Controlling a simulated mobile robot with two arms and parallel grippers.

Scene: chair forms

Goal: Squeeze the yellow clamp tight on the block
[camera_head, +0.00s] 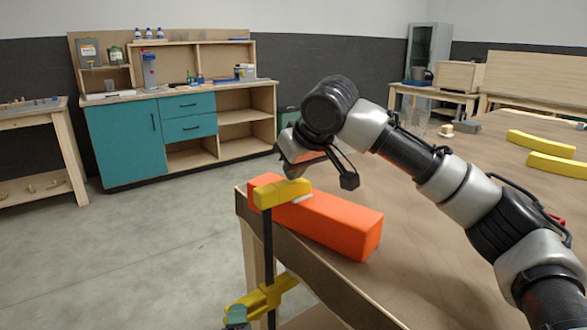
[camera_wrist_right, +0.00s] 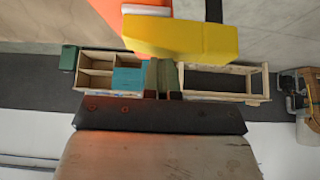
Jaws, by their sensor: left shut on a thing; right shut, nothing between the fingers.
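The orange-red block (camera_head: 330,222) lies on the near left corner of the wooden table. The yellow clamp's upper jaw (camera_head: 283,193) lies across the block's top at the table edge. Its dark bar hangs down beside the edge to the yellow lower part (camera_head: 262,298). My left gripper (camera_head: 237,316) shows only as a small grey-green piece at the bottom, shut on the clamp's lower part. My right gripper (camera_wrist_right: 163,78) is shut and empty, close to the upper jaw (camera_wrist_right: 182,40) in the wrist view. Part of the block (camera_wrist_right: 135,12) shows there too. Contact cannot be told.
The wooden table (camera_head: 440,230) extends right, with yellow curved pieces (camera_head: 545,142) and a small cup (camera_head: 447,130) farther back. A teal cabinet (camera_head: 125,143) stands at the back left. Open floor lies left of the table. My right arm crosses above the table.

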